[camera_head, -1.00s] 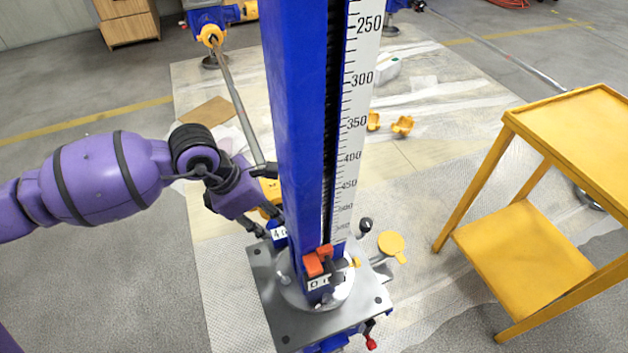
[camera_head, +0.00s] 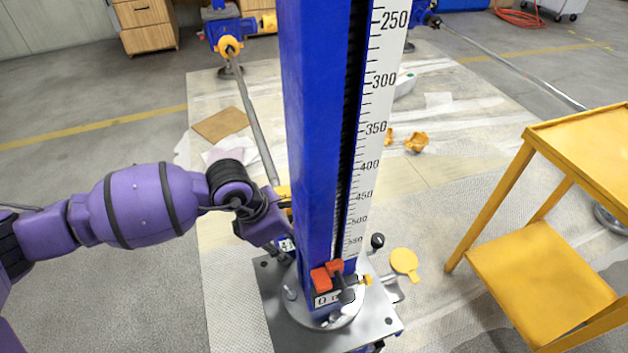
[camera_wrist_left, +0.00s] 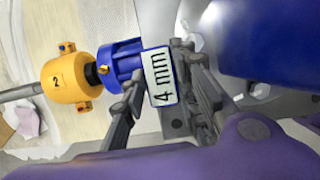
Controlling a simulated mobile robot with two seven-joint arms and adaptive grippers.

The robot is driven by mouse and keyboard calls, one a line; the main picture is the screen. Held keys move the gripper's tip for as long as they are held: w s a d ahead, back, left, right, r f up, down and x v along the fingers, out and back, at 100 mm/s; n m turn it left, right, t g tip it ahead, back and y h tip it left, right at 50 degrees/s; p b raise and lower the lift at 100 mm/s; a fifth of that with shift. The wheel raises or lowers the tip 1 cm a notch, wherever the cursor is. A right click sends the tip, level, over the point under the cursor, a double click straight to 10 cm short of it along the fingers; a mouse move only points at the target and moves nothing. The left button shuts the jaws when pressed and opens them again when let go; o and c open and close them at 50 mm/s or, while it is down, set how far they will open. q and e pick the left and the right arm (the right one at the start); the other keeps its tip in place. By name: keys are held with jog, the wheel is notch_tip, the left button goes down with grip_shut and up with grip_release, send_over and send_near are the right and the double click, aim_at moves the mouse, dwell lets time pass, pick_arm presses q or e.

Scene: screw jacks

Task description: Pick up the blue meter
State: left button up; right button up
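Contact on both sides cannot be made out. In the head view my left gripper (camera_head: 282,247) is low beside the column, its fingertips partly hidden. My right gripper is out of view.
The column with its ruler scale (camera_head: 375,120) rises from a grey base plate (camera_head: 275,305). A long rod (camera_head: 250,120) runs back from the coupling. A yellow table (camera_head: 540,270) stands at right. A yellow disc (camera_head: 404,262) is right of the column.

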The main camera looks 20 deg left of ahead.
pick_arm(q)
grip_shut()
jog(key=shift+r, duration=0.1)
